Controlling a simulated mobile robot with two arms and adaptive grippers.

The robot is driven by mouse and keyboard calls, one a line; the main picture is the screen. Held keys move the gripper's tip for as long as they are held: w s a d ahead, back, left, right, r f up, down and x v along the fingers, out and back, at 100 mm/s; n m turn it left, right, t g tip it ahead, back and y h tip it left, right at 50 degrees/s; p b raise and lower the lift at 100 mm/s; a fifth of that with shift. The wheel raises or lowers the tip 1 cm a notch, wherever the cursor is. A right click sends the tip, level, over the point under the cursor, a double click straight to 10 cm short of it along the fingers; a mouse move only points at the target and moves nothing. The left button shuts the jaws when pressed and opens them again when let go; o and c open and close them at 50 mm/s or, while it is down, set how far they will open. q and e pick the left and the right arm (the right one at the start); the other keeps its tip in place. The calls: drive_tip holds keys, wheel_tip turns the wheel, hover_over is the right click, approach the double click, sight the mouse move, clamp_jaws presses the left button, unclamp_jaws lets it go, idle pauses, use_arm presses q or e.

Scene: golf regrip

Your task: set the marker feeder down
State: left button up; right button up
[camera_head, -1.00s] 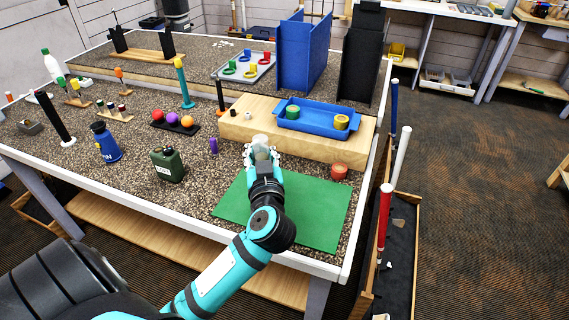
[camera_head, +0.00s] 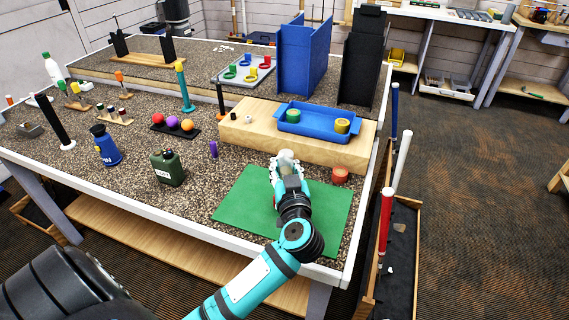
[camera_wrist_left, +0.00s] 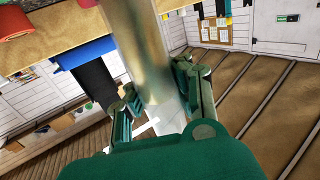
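The marker feeder, a pale grey, shiny cylinder (camera_head: 286,158), stands up between the fingers of my left gripper (camera_head: 287,170). In the left wrist view the cylinder (camera_wrist_left: 140,45) runs up between the two dark green fingers (camera_wrist_left: 162,102), one on each side. The gripper is shut on it, over the far part of the green mat (camera_head: 248,207). The fingers and hand hide the cylinder's lower part, so I cannot tell whether it touches the mat. My right gripper is not in view.
A red-orange cylinder (camera_head: 340,174) sits just right of the gripper. Behind is a wooden block (camera_head: 240,135) bearing a blue tray (camera_head: 305,129) with small rolls. A green canister (camera_head: 168,168) and a purple item (camera_head: 213,149) stand left of the mat. The mat's left part is clear.

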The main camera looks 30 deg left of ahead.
use_arm(q)
drive_tip(key=o, duration=0.7)
drive_tip(key=shift+r, duration=0.1)
drive_tip(key=v, duration=1.2)
drive_tip(key=shift+s+b, duration=0.1)
drive_tip(key=shift+b, duration=0.3)
